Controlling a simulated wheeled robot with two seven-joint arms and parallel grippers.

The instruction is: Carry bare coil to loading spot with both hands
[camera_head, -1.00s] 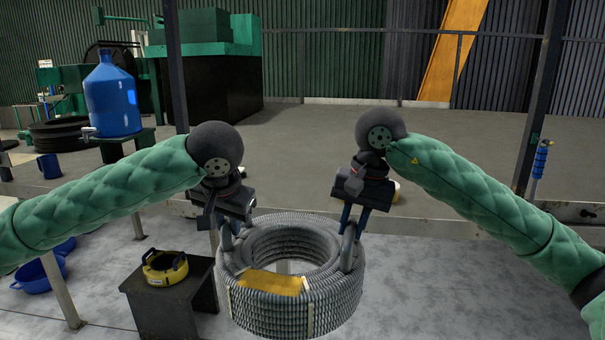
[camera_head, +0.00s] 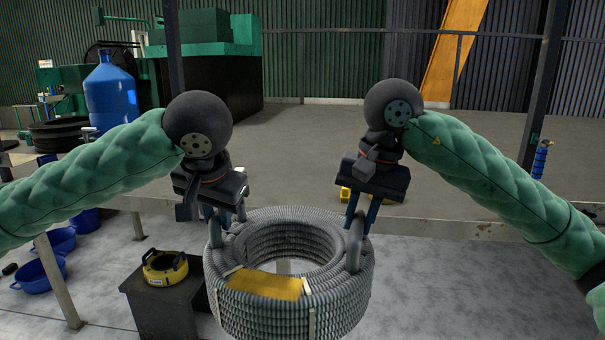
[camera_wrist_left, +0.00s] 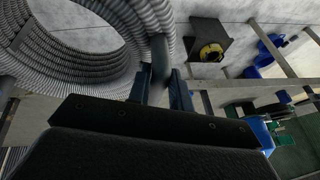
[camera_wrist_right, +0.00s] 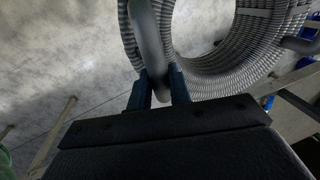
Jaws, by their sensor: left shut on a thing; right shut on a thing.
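The bare coil (camera_head: 330,300) is a thick ring of grey ribbed hose with a yellow label (camera_head: 264,284) on its front and pale ties. It hangs roughly level in front of the raised platform edge. My left gripper (camera_head: 226,222) is shut on the grey handle loop at the coil's left side; the loop also shows in the left wrist view (camera_wrist_left: 160,60). My right gripper (camera_head: 360,222) is shut on the handle loop at the coil's right side; that loop also shows in the right wrist view (camera_wrist_right: 148,45). I cannot pick out a marked loading spot.
A dark stand (camera_head: 165,305) with a yellow-black ring (camera_head: 163,268) on top is close left of the coil. Blue tubs (camera_head: 42,270) lie further left. The platform (camera_head: 460,180) behind is mostly clear, with a small yellow thing (camera_head: 346,194) near its edge.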

